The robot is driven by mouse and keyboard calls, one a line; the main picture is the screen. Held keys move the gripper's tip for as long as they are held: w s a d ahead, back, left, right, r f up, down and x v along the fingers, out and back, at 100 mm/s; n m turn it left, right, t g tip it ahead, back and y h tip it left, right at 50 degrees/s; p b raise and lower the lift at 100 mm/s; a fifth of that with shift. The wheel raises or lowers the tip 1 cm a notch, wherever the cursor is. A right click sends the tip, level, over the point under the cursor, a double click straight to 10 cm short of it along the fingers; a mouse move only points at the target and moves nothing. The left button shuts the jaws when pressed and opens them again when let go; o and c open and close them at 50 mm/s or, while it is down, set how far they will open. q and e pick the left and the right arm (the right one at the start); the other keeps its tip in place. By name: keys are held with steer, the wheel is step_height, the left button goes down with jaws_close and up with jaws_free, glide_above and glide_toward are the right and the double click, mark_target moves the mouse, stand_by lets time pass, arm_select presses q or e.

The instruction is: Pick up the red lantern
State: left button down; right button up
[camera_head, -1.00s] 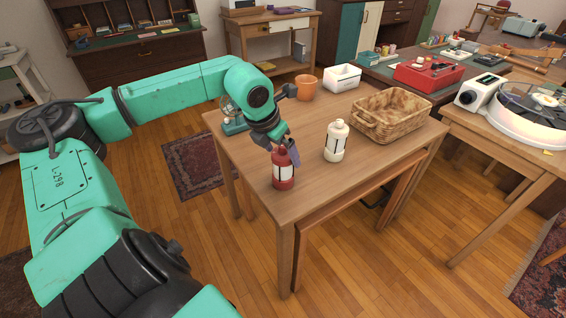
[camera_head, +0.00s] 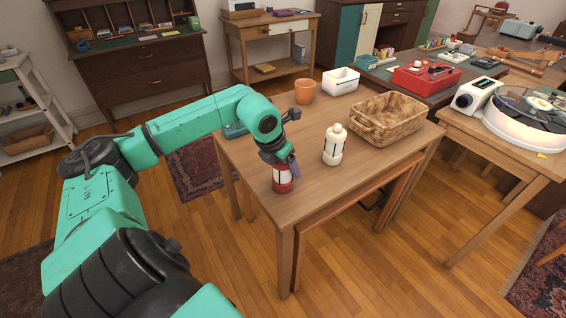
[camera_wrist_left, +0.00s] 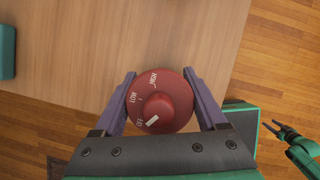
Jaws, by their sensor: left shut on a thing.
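The red lantern (camera_head: 282,180) stands upright near the left front corner of the wooden table (camera_head: 330,195). My left gripper (camera_head: 284,168) comes down over its top and is shut on it. In the left wrist view the lantern's round red top (camera_wrist_left: 158,101), with a knob and the words LOW, HIGH and OFF, sits between the two purple fingers of my left gripper (camera_wrist_left: 160,98). The upper part of the lantern is partly hidden by the gripper in the head view. My right gripper (camera_wrist_left: 286,134) shows open and empty at the right edge of the left wrist view.
A cream lantern (camera_head: 334,146) stands to the right of the red one. A wicker basket (camera_head: 388,118), an orange pot (camera_head: 305,92) and a white bin (camera_head: 340,81) are farther back on the table. A teal-based object (camera_head: 234,130) is behind my arm.

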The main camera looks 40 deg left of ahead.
arm_select(q)
step_height(320, 180, up, 20)
steer(key=p, duration=0.5)
